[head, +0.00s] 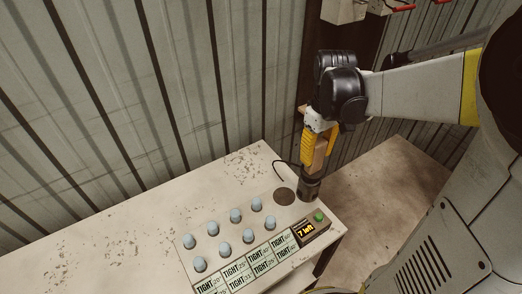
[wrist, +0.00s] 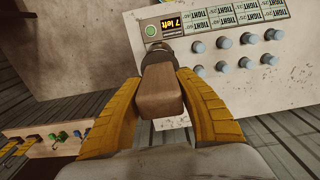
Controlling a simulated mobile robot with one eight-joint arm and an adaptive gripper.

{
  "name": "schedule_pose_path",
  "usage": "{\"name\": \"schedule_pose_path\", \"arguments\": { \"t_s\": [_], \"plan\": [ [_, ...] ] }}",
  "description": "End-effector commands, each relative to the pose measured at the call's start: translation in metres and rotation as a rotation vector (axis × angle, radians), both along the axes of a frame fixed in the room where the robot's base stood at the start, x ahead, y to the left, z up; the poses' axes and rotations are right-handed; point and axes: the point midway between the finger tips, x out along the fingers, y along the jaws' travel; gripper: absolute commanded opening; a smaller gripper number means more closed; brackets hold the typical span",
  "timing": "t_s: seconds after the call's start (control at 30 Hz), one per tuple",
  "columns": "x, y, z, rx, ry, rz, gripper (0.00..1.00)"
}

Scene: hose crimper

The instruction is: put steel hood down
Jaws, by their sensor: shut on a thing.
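My gripper (head: 317,150) is shut on a wooden handle, with its yellow fingers on either side of it. In the wrist view my gripper (wrist: 160,85) shows the brown handle between its fingers. The steel hood (head: 309,187) is the dark cylinder at the lower end of that handle, and it hangs about upright. In the wrist view the hood (wrist: 157,54) is mostly hidden behind the handle. It appears over the bench's right end, beside a dark round spot (head: 284,196); I cannot tell whether it touches the surface.
The pale bench (head: 120,225) carries several blue-grey knobs (head: 235,215), TIGHT labels (head: 238,270), a "7 left" display (head: 306,231) and a green button (head: 320,216). A thin dark cable (head: 279,168) curves behind the spot. A rack with coloured hooks (wrist: 55,138) shows at left in the wrist view.

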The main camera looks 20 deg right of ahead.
Motion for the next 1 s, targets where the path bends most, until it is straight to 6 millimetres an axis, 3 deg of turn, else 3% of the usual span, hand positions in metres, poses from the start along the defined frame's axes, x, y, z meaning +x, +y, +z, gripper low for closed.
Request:
{"name": "schedule_pose_path", "arguments": {
  "t_s": [0.1,0.2,0.37,1.0],
  "plan": [
    [0.002,-0.027,0.0,0.0,0.0,-0.005,0.0],
    [0.003,-0.042,0.001,0.0,0.0,-0.003,0.0],
    [0.006,-0.049,-0.002,0.0,0.0,0.001,0.0],
    [0.078,0.028,-0.066,0.0,0.0,0.003,0.0]
  ]
}}
